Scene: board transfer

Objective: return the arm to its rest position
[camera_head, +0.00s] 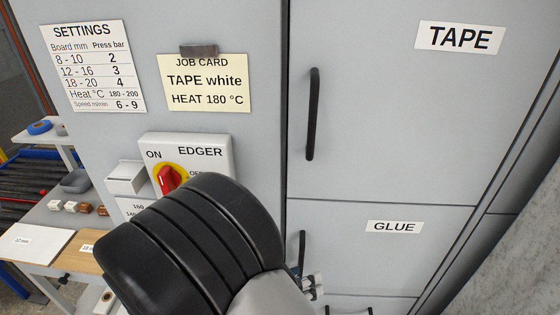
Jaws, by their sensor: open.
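My arm fills the lower middle of the head view, with a thick black ribbed joint (190,245) and a light grey link (270,295) below it. The arm is bent close in front of the grey cabinet (385,140). I cannot make out my gripper. Small metallic parts (313,284) show just right of the grey link, but I cannot tell what they are.
The cabinet has a TAPE door with a black handle (313,114) and a GLUE door with another handle (302,250). A settings sheet (93,66) and job card (204,84) hang at left. A bench with boards (35,246) stands lower left. A grey surface (525,260) rises at right.

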